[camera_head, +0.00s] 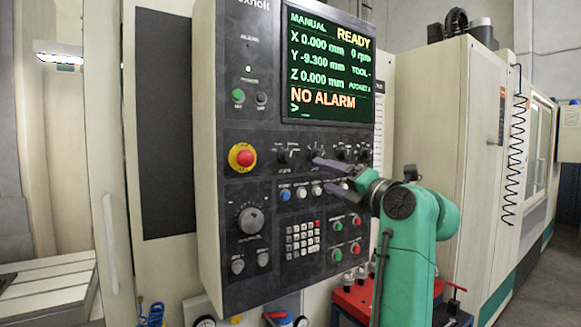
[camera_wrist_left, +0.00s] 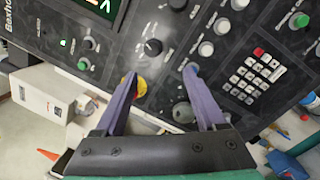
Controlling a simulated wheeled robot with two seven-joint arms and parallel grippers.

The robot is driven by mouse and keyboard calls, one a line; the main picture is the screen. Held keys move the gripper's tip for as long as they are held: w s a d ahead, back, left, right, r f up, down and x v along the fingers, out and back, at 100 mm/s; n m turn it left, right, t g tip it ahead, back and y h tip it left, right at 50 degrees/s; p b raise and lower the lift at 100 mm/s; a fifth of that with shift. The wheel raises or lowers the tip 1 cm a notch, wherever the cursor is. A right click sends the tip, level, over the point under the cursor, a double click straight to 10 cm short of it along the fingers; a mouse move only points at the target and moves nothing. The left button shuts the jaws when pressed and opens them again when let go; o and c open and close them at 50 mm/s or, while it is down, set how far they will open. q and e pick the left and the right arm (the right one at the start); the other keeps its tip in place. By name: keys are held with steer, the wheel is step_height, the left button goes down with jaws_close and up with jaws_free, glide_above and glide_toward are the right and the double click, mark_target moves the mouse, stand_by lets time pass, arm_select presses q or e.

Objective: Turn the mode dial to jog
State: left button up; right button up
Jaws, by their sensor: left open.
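The control panel (camera_head: 268,185) has a row of black selector knobs under its screen. The labels are too small to read, so I cannot tell which one is the mode dial or its setting. In the left wrist view a black knob with a pale pointer mark (camera_wrist_left: 153,47) lies just beyond and between my fingertips. My left gripper (camera_head: 321,174) is open and empty in front of the panel, just below the knob row; its purple fingers also show in the left wrist view (camera_wrist_left: 160,74). Contact with the panel cannot be judged. My right gripper is not in view.
The screen (camera_head: 329,66) reads MANUAL, READY and NO ALARM. A red emergency stop (camera_head: 243,157) with a yellow ring, a large grey dial (camera_head: 250,220) and a keypad (camera_head: 303,238) are close by. Coloured push buttons sit below the knobs.

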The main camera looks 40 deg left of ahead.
mark_target(289, 157)
arm_select(q)
steer(key=s+r+n+h, duration=0.1)
steer(key=s+r+h, duration=0.1)
steer(key=s+r, duration=0.15)
steer(key=shift+t, duration=0.4)
steer(key=p+x, duration=0.2)
steer(key=x, duration=0.2)
steer(key=p+x, duration=0.2)
steer(key=x, duration=0.3)
steer(key=p+x, duration=0.2)
steer(key=x, duration=0.3)
steer(key=shift+w+d+r+p, duration=0.15)
steer(key=shift+w+d+p, duration=0.05)
steer(key=shift+w+p, duration=0.2)
steer(key=shift+w+a, duration=0.1)
steer(key=shift+a, duration=0.1)
steer(key=shift+f, duration=0.2)
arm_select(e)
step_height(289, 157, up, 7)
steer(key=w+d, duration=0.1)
arm_select(q)
steer(key=shift+d, duration=0.1)
jaws_close()
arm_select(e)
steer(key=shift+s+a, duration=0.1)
